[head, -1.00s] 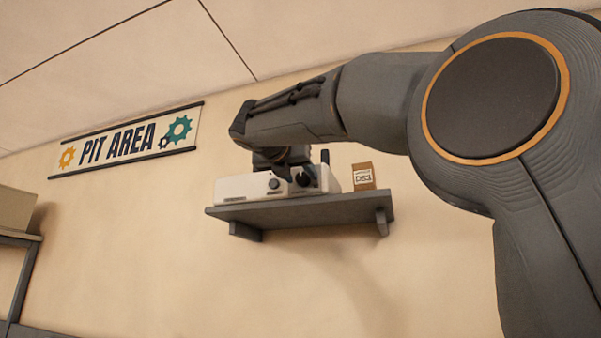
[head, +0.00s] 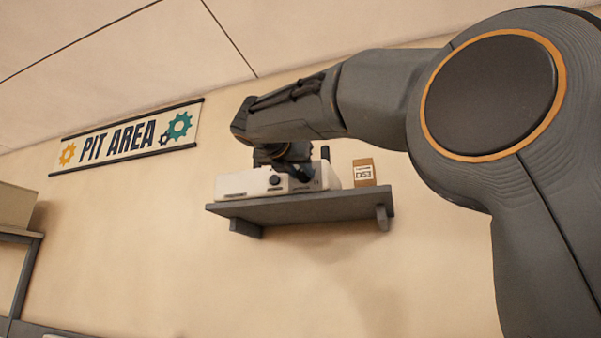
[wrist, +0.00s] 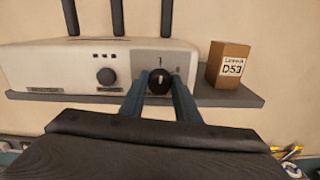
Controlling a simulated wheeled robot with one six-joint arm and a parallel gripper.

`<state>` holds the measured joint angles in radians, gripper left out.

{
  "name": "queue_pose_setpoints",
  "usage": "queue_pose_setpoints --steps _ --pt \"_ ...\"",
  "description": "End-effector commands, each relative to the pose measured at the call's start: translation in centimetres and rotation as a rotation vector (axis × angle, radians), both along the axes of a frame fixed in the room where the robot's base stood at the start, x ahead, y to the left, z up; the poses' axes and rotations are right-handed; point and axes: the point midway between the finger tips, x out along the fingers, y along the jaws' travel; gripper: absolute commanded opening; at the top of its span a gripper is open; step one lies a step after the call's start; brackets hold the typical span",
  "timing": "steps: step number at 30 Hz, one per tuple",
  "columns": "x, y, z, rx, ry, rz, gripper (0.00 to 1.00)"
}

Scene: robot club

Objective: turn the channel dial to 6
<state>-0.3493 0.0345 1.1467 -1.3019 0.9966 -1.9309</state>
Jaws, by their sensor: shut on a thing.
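A white box-shaped radio unit (head: 237,184) sits on a wall shelf; it also shows in the wrist view (wrist: 45,70). A round black dial (wrist: 159,82) with a pale pointer mark is on its grey right-hand panel. A small mark that looks like a "1" stands above the dial; other markings are too small to read. My gripper (wrist: 159,84) has one finger on each side of this dial and is shut on it. In the head view my gripper (head: 298,172) is at the unit's front and partly hides the dial. A second dark knob (wrist: 106,76) is to the left, untouched.
Several dark antennas (wrist: 118,18) rise behind the unit. The wall below the shelf is clear.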

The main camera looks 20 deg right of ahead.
Motion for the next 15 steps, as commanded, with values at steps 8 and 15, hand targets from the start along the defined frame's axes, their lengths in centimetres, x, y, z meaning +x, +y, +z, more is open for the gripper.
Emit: queue_pose_setpoints --steps 8,15 --pt "-0.05 -0.1 -0.07 0.188 -0.128 -0.001 0.07" --pt "-0.11 -0.18 -0.14 0.378 -0.256 -0.001 0.07"
